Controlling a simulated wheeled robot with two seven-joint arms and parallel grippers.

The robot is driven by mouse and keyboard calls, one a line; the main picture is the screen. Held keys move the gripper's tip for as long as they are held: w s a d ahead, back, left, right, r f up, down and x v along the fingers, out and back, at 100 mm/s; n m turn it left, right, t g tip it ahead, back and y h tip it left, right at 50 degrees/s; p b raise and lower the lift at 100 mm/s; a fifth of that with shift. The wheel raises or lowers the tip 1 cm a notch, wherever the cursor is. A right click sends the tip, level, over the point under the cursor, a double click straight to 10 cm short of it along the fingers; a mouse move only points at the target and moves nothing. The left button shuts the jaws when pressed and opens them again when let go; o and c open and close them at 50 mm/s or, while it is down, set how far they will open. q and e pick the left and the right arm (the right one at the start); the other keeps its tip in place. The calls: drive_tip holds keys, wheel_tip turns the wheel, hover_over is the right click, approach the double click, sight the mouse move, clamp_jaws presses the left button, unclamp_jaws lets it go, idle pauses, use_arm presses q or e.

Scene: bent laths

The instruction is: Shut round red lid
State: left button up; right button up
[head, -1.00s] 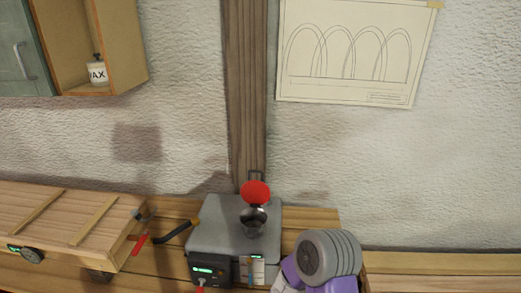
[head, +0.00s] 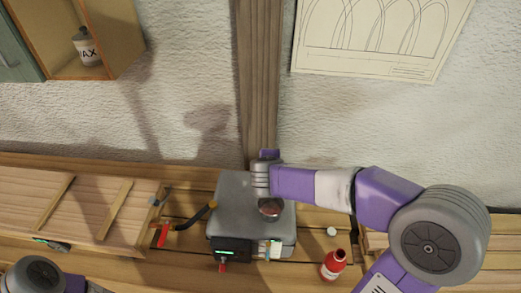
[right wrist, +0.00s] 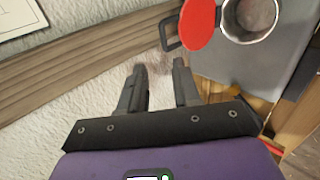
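The round red lid (right wrist: 198,20) stands open beside the round metal filler opening (right wrist: 250,16) in the right wrist view. A dark loop (right wrist: 171,34) shows at the lid's edge. The opening sits on the grey box (head: 230,195); in the head view the filler (head: 270,208) shows, but my right arm hides the lid. My right gripper (right wrist: 157,68) is open and empty, its fingers apart. In the wrist picture its fingertips are below and left of the lid, not touching it. My left gripper is out of view; only part of my left arm shows at lower left.
A red bottle (head: 333,266) and a small white cap (head: 331,231) stand on the bench right of the grey box. A long wooden box (head: 85,212) lies to the left, with a dark hose (head: 193,217) between. The wall and a wooden post (head: 257,80) are behind.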

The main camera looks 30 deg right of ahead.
drive_tip(key=shift+s+d+f+b+x, duration=0.15)
drive_tip(key=shift+b+x, duration=0.6)
drive_tip(key=shift+x, duration=0.9)
drive_tip(key=shift+s+d+f+b+x, duration=0.15)
drive_tip(key=shift+b+x, duration=0.65)
drive_tip(key=shift+x, duration=0.8)
drive_tip(key=shift+s+r+b+x, duration=0.15)
drive_tip(key=shift+b+x, duration=0.6)
drive_tip(key=shift+x, duration=0.9)
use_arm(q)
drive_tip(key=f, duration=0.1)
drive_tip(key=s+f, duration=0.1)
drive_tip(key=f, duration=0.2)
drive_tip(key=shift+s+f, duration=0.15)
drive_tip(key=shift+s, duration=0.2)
